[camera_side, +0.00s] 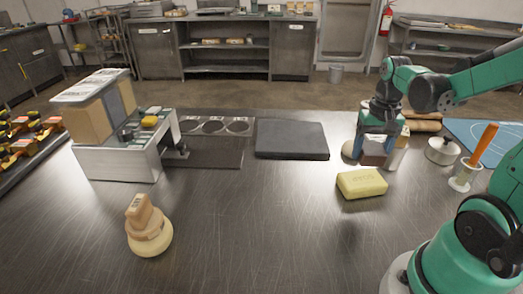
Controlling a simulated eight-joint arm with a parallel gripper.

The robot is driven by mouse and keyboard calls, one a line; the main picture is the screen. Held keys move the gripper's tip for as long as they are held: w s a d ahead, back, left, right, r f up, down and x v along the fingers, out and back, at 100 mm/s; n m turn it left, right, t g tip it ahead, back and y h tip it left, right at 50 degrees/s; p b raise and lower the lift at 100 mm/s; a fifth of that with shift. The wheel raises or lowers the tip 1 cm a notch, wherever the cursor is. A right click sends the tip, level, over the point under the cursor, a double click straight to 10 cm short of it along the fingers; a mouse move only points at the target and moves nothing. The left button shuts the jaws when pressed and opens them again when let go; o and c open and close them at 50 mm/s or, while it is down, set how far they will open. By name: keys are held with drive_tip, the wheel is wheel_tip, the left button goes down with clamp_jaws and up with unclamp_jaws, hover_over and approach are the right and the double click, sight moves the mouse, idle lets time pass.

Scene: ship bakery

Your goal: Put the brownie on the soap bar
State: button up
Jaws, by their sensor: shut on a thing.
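The soap bar (361,183) is a pale yellow block lying flat on the dark metal table, right of centre. The brownie (373,157) is a small dark brown block just behind and above it in the picture. My gripper (374,150) points down with its blue fingers on either side of the brownie and is shut on it. The brownie appears apart from the soap bar, with a small gap between them in the picture. I cannot tell how high the brownie is above the table.
A black slab (291,139) lies left of my gripper. A lidded pot (442,150) and a cup with an orange-handled tool (466,174) stand to the right. Pale objects stand close around the gripper, partly hidden. A wooden-topped item (148,233) stands front left. The front middle is clear.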

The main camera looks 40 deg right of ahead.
sight(363, 178)
drive_tip(key=shift+f, duration=2.45)
drive_tip(key=shift+f, duration=0.1)
drive_tip(key=o, duration=1.4)
wheel_tip(363, 178, up, 12)
drive_tip(key=w+a+n+t, duration=0.1)
drive_tip(key=a+n+t, duration=0.1)
drive_tip(key=a, duration=0.3)
drive_tip(key=w+a+f+n+t, duration=0.1)
drive_tip(key=w+a+n+t, duration=0.1)
drive_tip(key=a+n, duration=0.2)
drive_tip(key=w+a+n+t, duration=0.1)
drive_tip(key=a+n+t, duration=0.2)
drive_tip(key=a, duration=0.3)
drive_tip(key=shift+w+a+f, duration=0.25)
drive_tip(key=shift+a+f, duration=0.05)
drive_tip(key=shift+f, duration=0.05)
